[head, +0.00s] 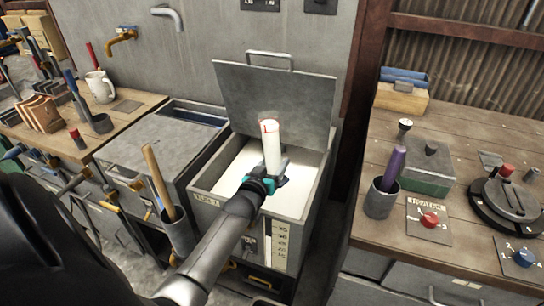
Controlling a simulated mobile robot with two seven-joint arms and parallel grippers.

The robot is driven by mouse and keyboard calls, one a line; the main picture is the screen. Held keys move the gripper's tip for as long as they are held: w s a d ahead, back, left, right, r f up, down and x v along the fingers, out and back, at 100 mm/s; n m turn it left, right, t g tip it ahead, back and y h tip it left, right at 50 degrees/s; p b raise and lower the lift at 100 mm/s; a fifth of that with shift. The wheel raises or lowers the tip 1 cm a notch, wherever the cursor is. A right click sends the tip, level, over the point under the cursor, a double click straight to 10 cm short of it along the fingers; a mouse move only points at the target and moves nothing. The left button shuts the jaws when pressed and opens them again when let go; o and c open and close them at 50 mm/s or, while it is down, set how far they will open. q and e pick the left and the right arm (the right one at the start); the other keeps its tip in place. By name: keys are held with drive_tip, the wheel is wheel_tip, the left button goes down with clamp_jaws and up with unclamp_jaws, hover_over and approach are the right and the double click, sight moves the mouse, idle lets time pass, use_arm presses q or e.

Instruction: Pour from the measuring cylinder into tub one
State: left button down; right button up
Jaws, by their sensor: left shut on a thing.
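The measuring cylinder (272,150) is a tall pale tube with a red mark near its top. My left gripper (268,180) is shut on its lower part and holds it nearly upright over tub one. Pale contents show inside the tub around the cylinder. The cylinder's base is hidden by the gripper. My right gripper is not in view.
A second tub with a flat grey lid (150,150) is at the left, next to a grey cup with a wooden handle (178,230). A wooden bench (460,145) at the right holds a cup (381,198), a green box (428,168) and switches. A tap (170,14) is on the back wall.

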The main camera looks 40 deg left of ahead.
use_arm(q)
drive_tip(key=shift+s+d+r+n+g+p, duration=0.3)
drive_tip(key=shift+d+r+n+g+p, duration=0.25)
drive_tip(key=shift+p, duration=0.55)
drive_tip(key=shift+f, duration=0.25)
drive_tip(key=shift+d+r, duration=0.15)
drive_tip(key=shift+d, duration=0.05)
drive_tip(key=shift+s+d+h+p, duration=0.3)
drive_tip(key=shift+d+h+p, duration=0.1)
drive_tip(key=shift+p, duration=0.85)
drive_tip(key=shift+d+r+n+g+p, duration=0.1)
drive_tip(key=shift+d+n+g+p, duration=0.15)
drive_tip(key=shift+p, duration=0.15)
drive_tip(key=shift+s, duration=0.1)
drive_tip(key=shift+d+p, duration=0.1)
drive_tip(key=shift+p, duration=0.25)
drive_tip(key=shift+s+d+n+g+h+p, duration=0.3)
drive_tip(key=shift+d+h+p, duration=0.1)
drive_tip(key=shift+p, duration=0.35)
